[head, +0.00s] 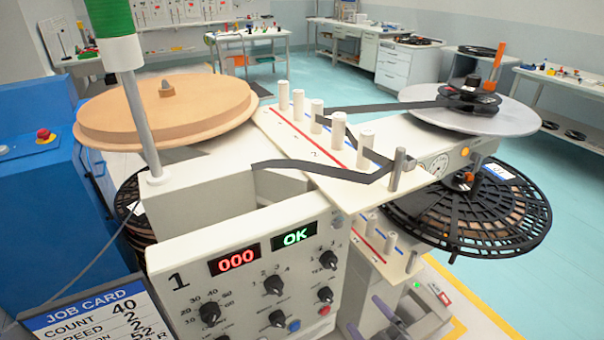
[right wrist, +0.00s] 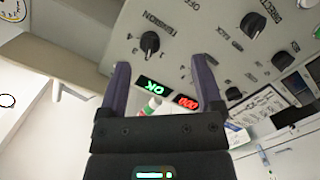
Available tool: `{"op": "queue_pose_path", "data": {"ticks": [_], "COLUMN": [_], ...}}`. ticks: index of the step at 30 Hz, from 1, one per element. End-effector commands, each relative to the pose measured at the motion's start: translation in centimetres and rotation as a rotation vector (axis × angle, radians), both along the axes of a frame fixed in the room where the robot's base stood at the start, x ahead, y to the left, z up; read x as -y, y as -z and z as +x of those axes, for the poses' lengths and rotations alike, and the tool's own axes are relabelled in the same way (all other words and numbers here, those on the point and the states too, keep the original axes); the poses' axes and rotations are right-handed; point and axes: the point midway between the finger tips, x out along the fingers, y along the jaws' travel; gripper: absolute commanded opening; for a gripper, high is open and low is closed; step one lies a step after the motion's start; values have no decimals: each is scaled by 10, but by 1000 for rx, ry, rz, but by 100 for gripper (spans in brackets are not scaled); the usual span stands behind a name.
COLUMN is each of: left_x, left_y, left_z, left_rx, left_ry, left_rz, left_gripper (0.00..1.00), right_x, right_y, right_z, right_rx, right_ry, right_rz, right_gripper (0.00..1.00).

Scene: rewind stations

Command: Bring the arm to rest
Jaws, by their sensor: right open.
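My right gripper (head: 366,314) is low at the bottom of the head view, beside the right end of the station's control panel (head: 250,262). In the right wrist view its two dark fingers (right wrist: 160,72) stand wide apart with nothing held between them. The panel's knobs, including the tension knob (right wrist: 150,43), show beyond the fingertips. The panel carries a red display (head: 237,261) reading 000 and a green display (head: 295,236) reading OK. My left gripper is out of view.
A tan reel (head: 165,105) sits at the left and a grey disc with a black reel (head: 470,118) at the right, with dark tape running past white posts (head: 338,130). A black slotted reel (head: 460,215) sticks out above the right arm. A job card (head: 95,315) stands front left.

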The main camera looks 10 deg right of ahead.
Motion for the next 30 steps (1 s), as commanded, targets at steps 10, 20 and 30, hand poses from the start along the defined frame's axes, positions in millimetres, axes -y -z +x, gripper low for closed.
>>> {"op": "queue_pose_path", "data": {"ticks": [10, 20, 30], "left_x": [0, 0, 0], "left_y": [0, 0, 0], "left_z": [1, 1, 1], "left_rx": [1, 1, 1], "left_ry": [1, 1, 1], "left_rz": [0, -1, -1], "left_gripper": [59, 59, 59], "right_x": [23, 8, 9], "right_y": [258, 292, 292], "right_z": [-210, -338, -337], "right_rx": [-1058, -1451, -1447], "right_ry": [473, 647, 645], "right_rz": [151, 152, 152], "right_gripper": [84, 84, 84]}}
